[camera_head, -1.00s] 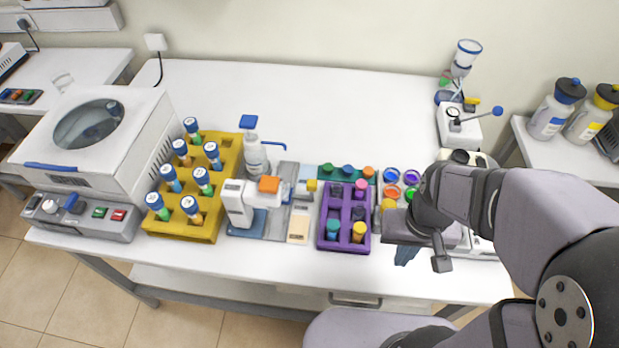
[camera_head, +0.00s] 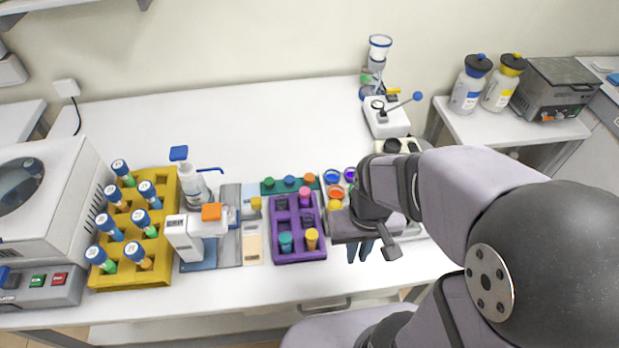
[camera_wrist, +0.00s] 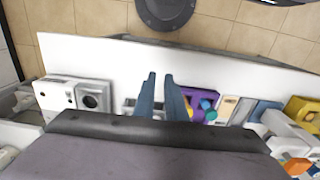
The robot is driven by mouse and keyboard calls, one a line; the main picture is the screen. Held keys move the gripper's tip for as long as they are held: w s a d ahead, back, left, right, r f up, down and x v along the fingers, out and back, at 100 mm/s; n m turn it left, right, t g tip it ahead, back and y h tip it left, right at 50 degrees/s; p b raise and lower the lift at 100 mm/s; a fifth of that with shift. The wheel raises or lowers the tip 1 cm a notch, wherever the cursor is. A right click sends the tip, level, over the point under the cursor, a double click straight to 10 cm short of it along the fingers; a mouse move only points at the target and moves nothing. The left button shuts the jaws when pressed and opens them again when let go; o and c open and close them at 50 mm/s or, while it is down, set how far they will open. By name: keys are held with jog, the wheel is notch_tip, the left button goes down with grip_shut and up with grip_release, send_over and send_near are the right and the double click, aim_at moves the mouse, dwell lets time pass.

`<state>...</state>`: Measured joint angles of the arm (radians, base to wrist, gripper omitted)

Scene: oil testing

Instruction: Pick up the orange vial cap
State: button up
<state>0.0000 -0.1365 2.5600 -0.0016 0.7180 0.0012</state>
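Several small round coloured caps lie to the right of the purple rack, partly hidden by my arm. Among them are an orange-red cap (camera_head: 335,194) and a yellow-orange cap (camera_head: 335,205). Another orange cap (camera_head: 309,179) tops an item in the green rack (camera_head: 268,188). I cannot tell for certain which one is the vial cap. My gripper (camera_head: 359,260) is just right of the purple rack, near the table's front, fingers pointing down in the head view. In the wrist view its two blue fingers (camera_wrist: 160,76) are apart with nothing between them.
The purple rack (camera_head: 297,247) holds several coloured-capped vials. A dispenser with an orange block (camera_head: 211,212) and a yellow tube rack (camera_head: 158,276) stand left. A white device with a blue-knobbed lever (camera_head: 386,120) stands behind my arm. The back middle of the table is clear.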

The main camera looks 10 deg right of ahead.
jog(key=o, duration=0.5)
jog(key=shift+w, duration=0.1)
jog(key=shift+m+t, duration=0.3)
jog(key=shift+m, duration=0.2)
jog(key=w, duration=0.5)
jog(key=w+a+b, duration=0.1)
jog(key=w, duration=0.8)
jog(key=shift+w+a+b, duration=0.3)
jog(key=shift+a+b, duration=0.1)
jog(key=m+b, duration=0.1)
jog(key=b, duration=0.1)
send_near(310, 177)
jog(key=shift+s+a+f+t, duration=0.25)
jog(key=shift+f+t, duration=0.15)
jog(key=shift+w+d+f+p, duration=0.15)
jog(key=shift+f+p, duration=1.15)
jog(key=shift+f, duration=0.45)
jog(key=shift+w+f+p, duration=0.15)
jog(key=shift+f+p, duration=0.2)
jog(key=shift+f, duration=0.55)
jog(key=shift+w+f+p, duration=0.15)
jog(key=shift+f+p, duration=0.2)
jog(key=shift+f, duration=0.6)
